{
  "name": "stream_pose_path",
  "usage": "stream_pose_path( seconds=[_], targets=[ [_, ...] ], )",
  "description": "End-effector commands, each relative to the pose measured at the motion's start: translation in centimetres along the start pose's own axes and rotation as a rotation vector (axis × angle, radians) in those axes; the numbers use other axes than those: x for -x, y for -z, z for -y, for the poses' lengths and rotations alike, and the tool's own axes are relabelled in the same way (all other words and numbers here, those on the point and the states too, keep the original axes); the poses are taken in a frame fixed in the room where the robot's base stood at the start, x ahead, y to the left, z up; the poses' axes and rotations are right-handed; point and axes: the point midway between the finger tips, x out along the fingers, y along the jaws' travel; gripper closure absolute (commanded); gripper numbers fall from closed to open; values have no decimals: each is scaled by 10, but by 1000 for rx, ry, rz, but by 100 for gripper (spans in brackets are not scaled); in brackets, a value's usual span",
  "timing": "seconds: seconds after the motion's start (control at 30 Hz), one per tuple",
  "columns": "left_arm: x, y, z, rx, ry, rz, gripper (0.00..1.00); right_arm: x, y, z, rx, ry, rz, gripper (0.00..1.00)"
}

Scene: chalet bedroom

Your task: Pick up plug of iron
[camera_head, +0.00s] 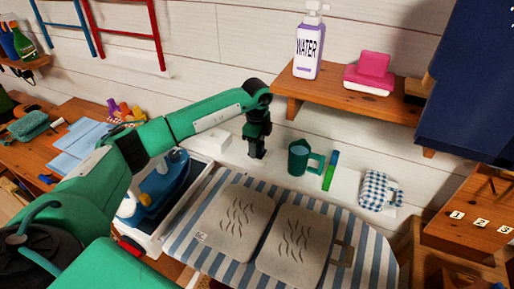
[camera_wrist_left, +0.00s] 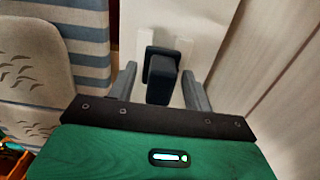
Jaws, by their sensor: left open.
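The blue iron (camera_head: 165,183) rests in a white tray at the left end of the ironing board. My left gripper (camera_head: 257,154) points down over the white ledge behind the board. In the left wrist view my left gripper (camera_wrist_left: 159,92) is open, with one grey finger on each side of a dark blocky plug (camera_wrist_left: 160,80). The plug sits between the fingers, with gaps visible on both sides. In the head view the gripper hides the plug. The right gripper is not in view.
The striped ironing board (camera_head: 180,243) carries two grey pads. A green mug (camera_head: 299,158), a blue-green block (camera_head: 330,171) and a checkered cloth item (camera_head: 376,190) stand right of the gripper.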

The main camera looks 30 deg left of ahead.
Motion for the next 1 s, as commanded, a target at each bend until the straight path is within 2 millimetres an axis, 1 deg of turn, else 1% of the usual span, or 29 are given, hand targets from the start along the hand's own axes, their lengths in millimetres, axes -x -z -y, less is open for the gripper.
stream_pose_path(
  seconds=[0.1,0.2,0.23,0.4,0.57,0.77,0.87,1.0],
  targets=[
    [-2,0,0,0,2,-1,49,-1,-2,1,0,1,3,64],
    [-2,0,0,0,1,-1,49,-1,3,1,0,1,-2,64],
    [-2,0,0,0,1,-1,51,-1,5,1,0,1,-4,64],
    [-1,0,0,0,1,-1,83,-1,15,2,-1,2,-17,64],
    [-1,0,0,0,1,-1,84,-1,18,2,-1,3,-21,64],
    [2,0,0,0,1,-1,84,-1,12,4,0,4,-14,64],
    [9,0,1,0,2,-1,84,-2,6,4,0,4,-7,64],
    [29,0,1,-1,5,-1,84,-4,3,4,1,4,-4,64]
  ],
)
